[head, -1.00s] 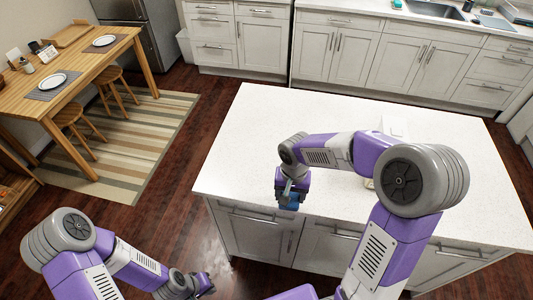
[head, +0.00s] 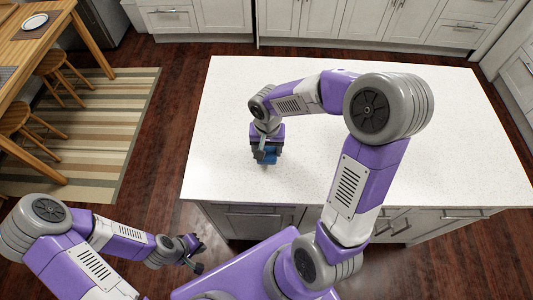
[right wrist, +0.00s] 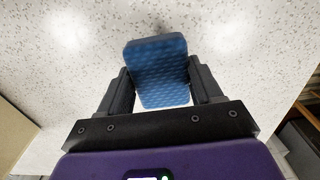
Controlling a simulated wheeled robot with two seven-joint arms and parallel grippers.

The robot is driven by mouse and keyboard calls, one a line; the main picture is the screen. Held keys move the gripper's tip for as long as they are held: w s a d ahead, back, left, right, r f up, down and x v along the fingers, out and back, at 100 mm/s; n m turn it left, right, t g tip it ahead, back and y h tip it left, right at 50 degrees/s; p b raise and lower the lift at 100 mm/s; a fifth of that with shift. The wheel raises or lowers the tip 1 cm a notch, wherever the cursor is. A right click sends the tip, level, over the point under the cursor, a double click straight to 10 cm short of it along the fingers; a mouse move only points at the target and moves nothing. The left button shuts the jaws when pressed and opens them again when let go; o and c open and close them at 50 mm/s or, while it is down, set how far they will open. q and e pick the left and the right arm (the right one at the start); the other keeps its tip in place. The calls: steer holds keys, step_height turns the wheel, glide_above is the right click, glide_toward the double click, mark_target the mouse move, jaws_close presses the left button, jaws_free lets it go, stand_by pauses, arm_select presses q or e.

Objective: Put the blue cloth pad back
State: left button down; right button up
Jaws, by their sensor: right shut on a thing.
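The blue cloth pad (right wrist: 158,70) is a flat textured block between the fingers of my right gripper (right wrist: 160,88) in the right wrist view. My right gripper is shut on it. In the head view, the pad (head: 267,158) shows as a small blue patch under my right gripper (head: 266,154), over the left part of the white island counter (head: 225,110). I cannot tell whether the pad touches the counter. My left gripper (head: 196,254) is low at the left, over the floor in front of the island, with no object visible in it. Its finger opening is unclear.
The visible counter top around the pad is clear, partly hidden by my right arm. The island's front edge and drawers (head: 250,218) are nearest me. A wooden table (head: 30,45) with stools (head: 25,120) stands left on a striped rug (head: 110,130). Cabinets line the back.

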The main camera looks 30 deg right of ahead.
mark_target(267, 149)
step_height(267, 149, down, 3)
steer(key=shift+s+r+b, duration=0.1)
steer(key=shift+r+b, duration=0.05)
steer(key=shift+b, duration=0.15)
steer(key=shift+f, duration=0.3)
steer(key=shift+f, duration=0.15)
steer(key=o, duration=1)
steer(key=shift+r, duration=0.3)
step_height(267, 149, up, 12)
steer(key=shift+f+p, duration=0.1)
steer(key=shift+p, duration=1.1)
